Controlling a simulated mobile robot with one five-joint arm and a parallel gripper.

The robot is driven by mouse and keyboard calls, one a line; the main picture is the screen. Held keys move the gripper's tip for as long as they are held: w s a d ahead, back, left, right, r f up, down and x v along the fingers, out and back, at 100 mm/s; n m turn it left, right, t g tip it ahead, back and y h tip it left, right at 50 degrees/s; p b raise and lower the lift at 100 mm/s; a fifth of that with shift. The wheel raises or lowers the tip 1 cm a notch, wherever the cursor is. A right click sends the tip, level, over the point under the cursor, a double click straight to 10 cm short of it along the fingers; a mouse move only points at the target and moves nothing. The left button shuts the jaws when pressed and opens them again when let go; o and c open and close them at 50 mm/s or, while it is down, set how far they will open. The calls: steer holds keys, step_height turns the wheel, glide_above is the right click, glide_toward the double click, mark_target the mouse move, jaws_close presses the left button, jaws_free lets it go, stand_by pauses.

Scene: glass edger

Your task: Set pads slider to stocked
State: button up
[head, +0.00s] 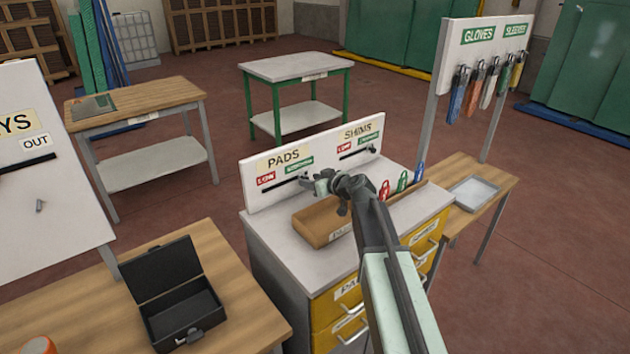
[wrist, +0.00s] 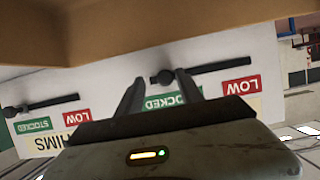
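The pads slider is a dark slot (head: 283,187) on the white upright panel, under the PADS sign, with a red LOW label at its left and a green STOCKED label at its right. In the upside-down wrist view its round black knob (wrist: 163,77) is at the STOCKED end, away from the red LOW label (wrist: 240,86). My gripper (head: 318,186) is in front of the panel near that end. In the wrist view my gripper (wrist: 160,78) is open, its fingertips on either side of the knob with gaps. I cannot tell the depth between them.
The shims slider (head: 358,152) is to the right on the same panel; its knob (wrist: 10,111) is at its STOCKED end. A brown box (head: 318,222) stands below my gripper on the cabinet top. Coloured padlock-shaped tags (head: 402,181) stand to the right.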

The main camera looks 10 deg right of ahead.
steer(key=shift+s+d+r, duration=0.15)
steer(key=shift+s+r, duration=0.15)
steer(key=shift+s, duration=0.15)
steer(key=p+v, duration=0.3)
steer(key=v, duration=0.3)
steer(key=shift+s+d, duration=0.1)
steer(key=shift+d, duration=0.05)
steer(key=shift+s+d, duration=0.15)
